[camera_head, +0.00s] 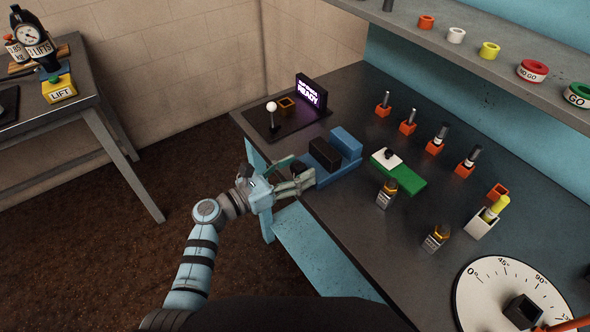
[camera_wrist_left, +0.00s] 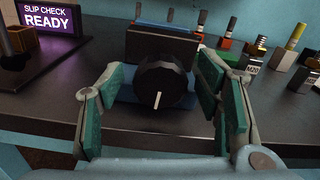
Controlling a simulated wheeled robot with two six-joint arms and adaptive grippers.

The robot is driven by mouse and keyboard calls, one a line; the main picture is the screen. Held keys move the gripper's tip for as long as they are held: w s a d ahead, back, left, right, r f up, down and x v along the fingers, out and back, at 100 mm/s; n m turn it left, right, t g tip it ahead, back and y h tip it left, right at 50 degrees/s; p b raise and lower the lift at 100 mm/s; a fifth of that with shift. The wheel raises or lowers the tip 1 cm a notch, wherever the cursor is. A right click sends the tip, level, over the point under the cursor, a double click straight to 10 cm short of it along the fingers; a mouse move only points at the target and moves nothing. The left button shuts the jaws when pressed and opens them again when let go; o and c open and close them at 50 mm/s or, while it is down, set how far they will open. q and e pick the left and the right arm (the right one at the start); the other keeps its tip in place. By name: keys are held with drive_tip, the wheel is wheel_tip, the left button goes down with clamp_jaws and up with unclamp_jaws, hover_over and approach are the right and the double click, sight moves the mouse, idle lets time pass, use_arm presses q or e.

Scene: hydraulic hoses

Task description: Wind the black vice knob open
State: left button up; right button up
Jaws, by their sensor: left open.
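The black vice knob (camera_wrist_left: 161,82) faces my left wrist camera, round and ridged, with a white mark pointing down. It is on the front of the blue vice (camera_head: 346,143), which stands at the bench's front edge with a black block (camera_head: 325,152) at its top. My left gripper (camera_head: 305,182) is open at the vice's front. In the left wrist view its green-padded fingers (camera_wrist_left: 163,115) stand either side of the knob, with gaps visible. My right gripper is not in view.
Right of the vice lie a green block (camera_head: 408,180) and dark fittings with orange bands (camera_head: 387,193). Behind are several orange holders with pegs (camera_head: 408,122). A display reading READY (camera_head: 311,92) and a white-knobbed lever (camera_head: 271,108) stand left. A dial (camera_head: 490,290) lies front right.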

use_arm(q)
drive_tip(key=shift+c, duration=0.4)
drive_tip(key=c, duration=1.1)
drive_tip(key=n+p, duration=0.1)
drive_tip(key=n, duration=0.2)
drive_tip(key=o, duration=1.2)
drive_tip(key=v, duration=1.2)
drive_tip(key=shift+a, duration=0.1)
drive_tip(key=shift+c, duration=0.5)
